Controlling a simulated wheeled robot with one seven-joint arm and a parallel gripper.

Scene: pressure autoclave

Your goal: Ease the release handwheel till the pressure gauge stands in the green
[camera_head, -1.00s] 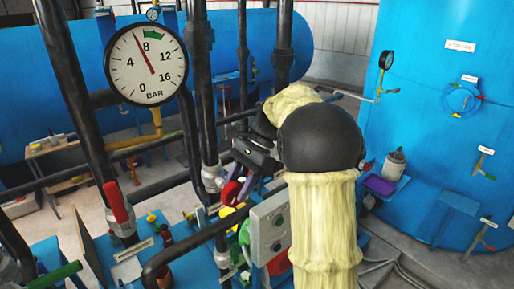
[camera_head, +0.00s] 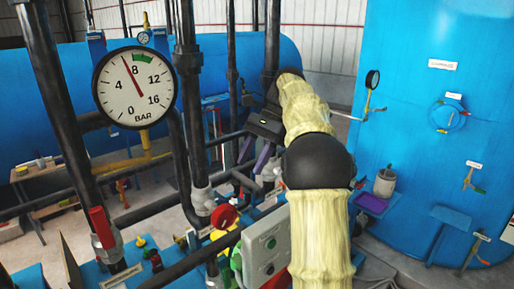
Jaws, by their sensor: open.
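The pressure gauge (camera_head: 136,100) is a white dial marked in BAR at the upper left. Its red needle points just left of the green band (camera_head: 143,58), a little short of it near the 8. A red round handwheel (camera_head: 223,217) sits low among the black pipes, left of a grey control box. I take it as the release handwheel; no label on it is readable. My gripper (camera_head: 250,163) is open, with two purple fingers pointing down. It is above and to the right of the red wheel, apart from it. My arm hides part of the area behind.
Black vertical pipes (camera_head: 188,110) stand close left of my gripper. A grey control box (camera_head: 266,245) is just below it. A red-handled lever (camera_head: 102,228) is on the left pipe. A blue tank (camera_head: 440,130) with small valves fills the right.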

